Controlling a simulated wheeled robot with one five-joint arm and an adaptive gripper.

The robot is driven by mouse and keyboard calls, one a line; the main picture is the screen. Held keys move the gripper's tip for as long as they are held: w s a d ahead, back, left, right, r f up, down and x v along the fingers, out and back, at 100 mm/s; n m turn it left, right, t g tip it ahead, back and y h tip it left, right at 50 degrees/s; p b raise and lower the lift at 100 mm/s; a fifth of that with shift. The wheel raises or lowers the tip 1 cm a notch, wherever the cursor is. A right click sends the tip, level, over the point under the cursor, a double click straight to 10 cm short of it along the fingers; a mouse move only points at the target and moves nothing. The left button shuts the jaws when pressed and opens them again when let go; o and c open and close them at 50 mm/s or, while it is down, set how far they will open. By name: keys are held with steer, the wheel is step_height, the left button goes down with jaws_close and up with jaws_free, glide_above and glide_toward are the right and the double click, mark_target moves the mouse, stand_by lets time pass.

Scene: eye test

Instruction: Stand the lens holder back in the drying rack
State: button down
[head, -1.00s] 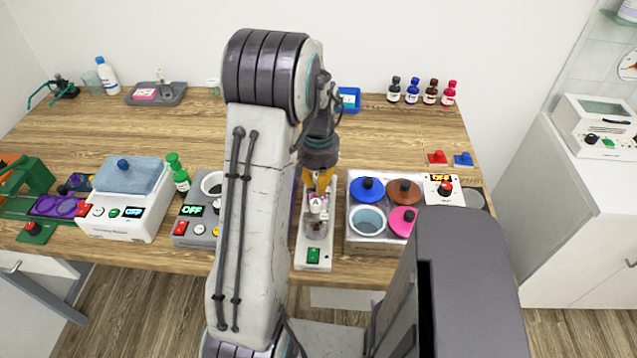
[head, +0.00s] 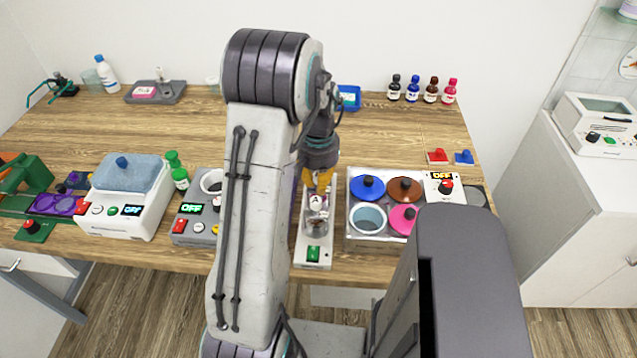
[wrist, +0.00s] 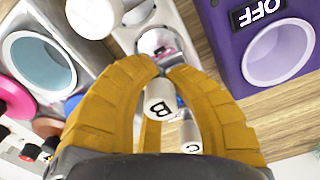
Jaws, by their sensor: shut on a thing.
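My gripper (head: 318,182) reaches down over a narrow white device (head: 313,250) with a green switch; its yellow fingers (wrist: 166,70) are shut in the wrist view. Between them is a white cylindrical piece marked B (wrist: 160,97). A similar piece marked C (wrist: 190,137) is partly hidden behind a finger. A clear vessel with a white top marked A (head: 316,203) stands on the device, in front of the gripper. I cannot tell which thing is the lens holder or which is the drying rack. My arm hides part of the table beside the device.
A purple device (wrist: 225,50) reading OFF is close to the fingers.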

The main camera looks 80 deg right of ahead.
steer(key=c, duration=0.8)
jaws_free()
steer(key=shift+o, duration=0.2)
steer(key=shift+r, duration=0.15)
steer(key=shift+r+p, duration=2.2)
steer(key=shift+r, duration=0.7)
